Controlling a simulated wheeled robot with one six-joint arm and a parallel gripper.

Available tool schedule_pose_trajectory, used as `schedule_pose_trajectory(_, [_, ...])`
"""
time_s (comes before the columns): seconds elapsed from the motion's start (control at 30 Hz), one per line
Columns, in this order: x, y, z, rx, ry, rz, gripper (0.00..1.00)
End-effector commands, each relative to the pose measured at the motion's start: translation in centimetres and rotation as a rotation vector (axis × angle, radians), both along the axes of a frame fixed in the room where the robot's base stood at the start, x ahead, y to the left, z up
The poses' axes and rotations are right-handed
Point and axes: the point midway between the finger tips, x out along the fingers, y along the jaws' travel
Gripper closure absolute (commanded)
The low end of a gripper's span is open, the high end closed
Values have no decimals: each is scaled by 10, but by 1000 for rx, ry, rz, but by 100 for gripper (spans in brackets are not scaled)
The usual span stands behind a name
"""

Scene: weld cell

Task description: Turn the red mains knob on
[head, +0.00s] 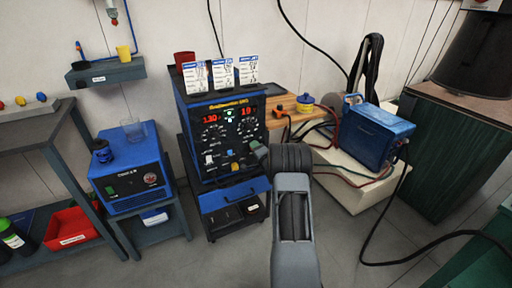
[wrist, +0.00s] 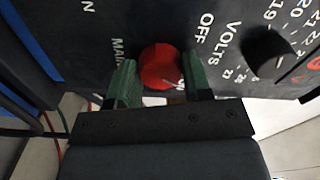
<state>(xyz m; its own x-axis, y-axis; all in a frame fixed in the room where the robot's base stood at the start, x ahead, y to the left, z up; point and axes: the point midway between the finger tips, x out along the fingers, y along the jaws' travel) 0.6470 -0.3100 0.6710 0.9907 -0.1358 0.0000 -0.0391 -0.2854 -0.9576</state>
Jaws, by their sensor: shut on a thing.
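The red mains knob (wrist: 160,67) is on a dark panel in the wrist view, between the two green fingers of my gripper (wrist: 160,80). The fingers are shut on it, one on each side. A pale mark shows at the knob's lower right edge. The words MAIN and OFF and a letter N are printed on the panel around it. In the head view my gripper (head: 258,151) is at the right front of the blue welding machine (head: 222,110). There my arm and gripper hide the red knob.
A black volts knob (wrist: 268,52) is right of the red knob, close to the right finger. A wooden shelf (head: 290,103) and a blue box (head: 378,135) stand right of the machine. A blue unit (head: 128,170) stands left. The floor in front is partly clear.

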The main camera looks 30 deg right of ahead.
Motion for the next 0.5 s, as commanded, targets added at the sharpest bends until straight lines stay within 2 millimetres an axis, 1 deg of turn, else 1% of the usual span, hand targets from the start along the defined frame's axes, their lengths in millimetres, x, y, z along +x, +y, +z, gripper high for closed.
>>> schedule_pose_trajectory(0.23, [0,1,1,164,-22,2,78])
schedule_pose_trajectory(0.5, [0,1,1,267,-37,2,78])
